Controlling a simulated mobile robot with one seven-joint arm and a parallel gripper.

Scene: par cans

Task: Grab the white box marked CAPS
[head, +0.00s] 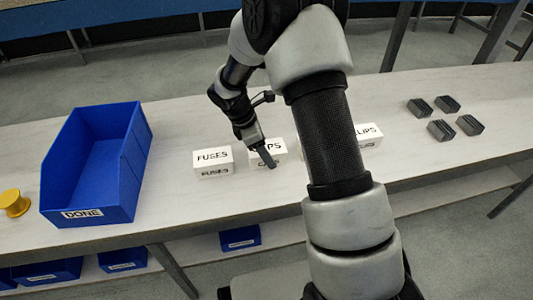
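The white box marked CAPS (279,148) stands on the pale workbench; its first letter or letters are covered by my gripper. My gripper (267,161) is at the left part of this box, with a dark finger in front of its face. I cannot tell whether the gripper touches the box or how far apart its fingers are. A white box marked FUSES (212,161) stands just left of it. Another white box (368,134), reading "LIPS" where it shows, stands to the right, partly hidden behind my arm.
A blue bin marked DONE (84,214) stands at the left and looks empty. A yellow spool (14,203) is at the far left. Several dark grey blocks (441,130) lie at the right. Blue bins (240,238) sit on the lower shelf. The bench (180,120) behind the FUSES box is clear.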

